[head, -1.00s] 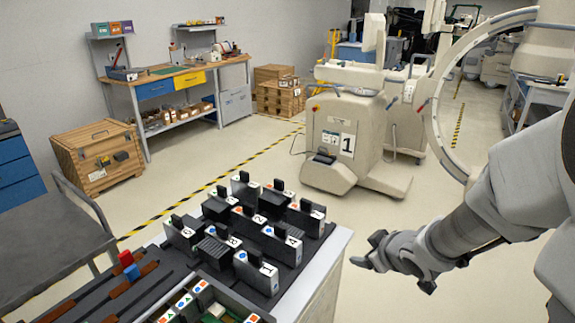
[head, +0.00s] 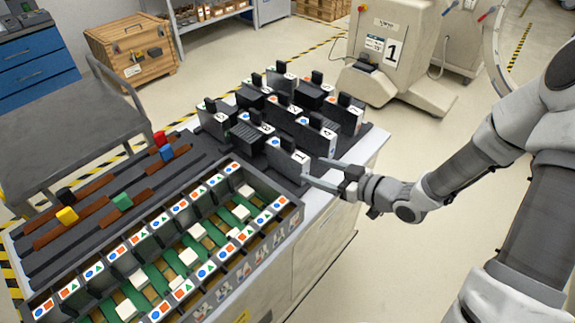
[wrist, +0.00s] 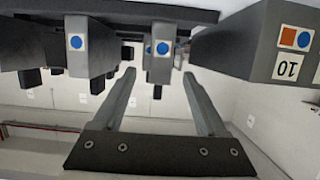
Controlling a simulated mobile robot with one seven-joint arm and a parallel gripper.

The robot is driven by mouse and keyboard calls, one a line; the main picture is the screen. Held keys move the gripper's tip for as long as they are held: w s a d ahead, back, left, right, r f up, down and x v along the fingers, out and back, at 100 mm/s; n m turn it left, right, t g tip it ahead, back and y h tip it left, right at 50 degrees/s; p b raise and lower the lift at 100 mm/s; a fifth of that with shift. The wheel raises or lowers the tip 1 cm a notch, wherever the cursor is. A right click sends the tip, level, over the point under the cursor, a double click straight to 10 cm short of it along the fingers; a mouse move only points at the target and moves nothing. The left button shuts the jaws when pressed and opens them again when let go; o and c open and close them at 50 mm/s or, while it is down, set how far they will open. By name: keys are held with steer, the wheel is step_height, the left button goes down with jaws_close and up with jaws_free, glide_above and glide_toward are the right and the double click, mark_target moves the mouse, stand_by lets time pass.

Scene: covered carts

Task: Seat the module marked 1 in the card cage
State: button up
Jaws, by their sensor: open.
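The module marked 1 (head: 290,158) is a dark block with a pale label and a black handle on top. It stands upright at the near right corner of the black module holder. My gripper (head: 313,170) is open beside it, with the two fingers reaching toward its labelled end. In the wrist view the open fingers (wrist: 158,78) point at a block with a blue-dot label; I cannot tell whether they touch it. The card cage (head: 297,215) lies in front, with green slots, white blocks inside and rows of coloured symbol labels along its rails.
Several other numbered modules stand close behind and left of module 1. Coloured knobs on brown strips (head: 110,205) lie left of the cage. A grey cart (head: 70,140) stands farther left.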

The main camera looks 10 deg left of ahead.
mark_target(287, 161)
steer(key=b+x, duration=0.1)
steer(key=x, duration=0.9)
steer(key=shift+w+a+f, duration=0.15)
steer(key=shift+a+f, duration=0.1)
steer(key=shift+a, duration=0.1)
steer(key=shift+c, duration=0.3)
jaws_close()
